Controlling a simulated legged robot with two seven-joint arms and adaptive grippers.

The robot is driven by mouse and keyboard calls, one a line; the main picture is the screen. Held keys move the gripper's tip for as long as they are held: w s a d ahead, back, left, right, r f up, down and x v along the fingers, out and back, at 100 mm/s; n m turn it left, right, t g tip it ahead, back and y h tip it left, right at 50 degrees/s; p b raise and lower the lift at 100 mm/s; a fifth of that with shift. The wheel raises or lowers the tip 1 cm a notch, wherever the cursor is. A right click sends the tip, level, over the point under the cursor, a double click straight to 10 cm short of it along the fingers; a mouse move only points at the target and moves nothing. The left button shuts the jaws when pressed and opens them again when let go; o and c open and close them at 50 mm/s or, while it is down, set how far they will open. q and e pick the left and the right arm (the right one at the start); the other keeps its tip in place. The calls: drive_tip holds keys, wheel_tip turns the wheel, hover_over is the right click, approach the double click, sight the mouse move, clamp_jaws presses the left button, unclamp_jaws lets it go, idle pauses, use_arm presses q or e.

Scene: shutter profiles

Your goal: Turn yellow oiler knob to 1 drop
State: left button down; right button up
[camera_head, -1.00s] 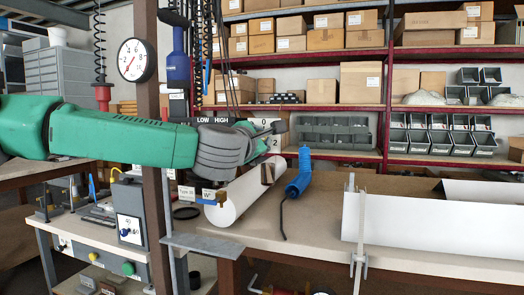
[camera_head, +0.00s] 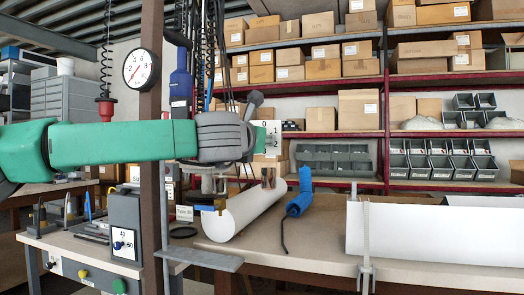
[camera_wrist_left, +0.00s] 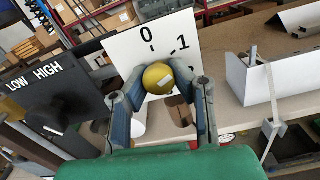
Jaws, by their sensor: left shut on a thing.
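The yellow oiler knob (camera_wrist_left: 158,77) sits in front of a white dial plate (camera_wrist_left: 125,50) in the left wrist view. The numbers 0 and 1 show above and to the upper right of the knob. A pale mark lies on the knob's face; which number it points to I cannot tell. My left gripper (camera_wrist_left: 160,88) is shut on the knob, a finger on each side. In the head view my left gripper (camera_head: 256,125) is at the dial plate (camera_head: 276,142), and the knob is hidden behind it. My right gripper is not in view.
A LOW/HIGH panel (camera_wrist_left: 40,90) stands left of the dial. A brown post (camera_head: 150,200) and a round gauge (camera_head: 141,64) stand left. A white profile (camera_head: 430,238) is at the right.

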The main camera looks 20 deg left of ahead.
use_arm(q)
drive_tip(key=shift+d+f+n+b, duration=0.15)
drive_tip(key=shift+f+n+b, duration=0.15)
drive_tip(key=shift+f, duration=0.2)
drive_tip(key=shift+r, duration=0.1)
drive_tip(key=c, duration=1.3)
unclamp_jaws()
drive_tip(key=shift+s+r, duration=0.1)
drive_tip(key=shift+r, duration=0.1)
drive_tip(key=shift+r, duration=0.1)
drive_tip(key=s, duration=1.2)
drive_tip(key=shift+a, duration=0.4)
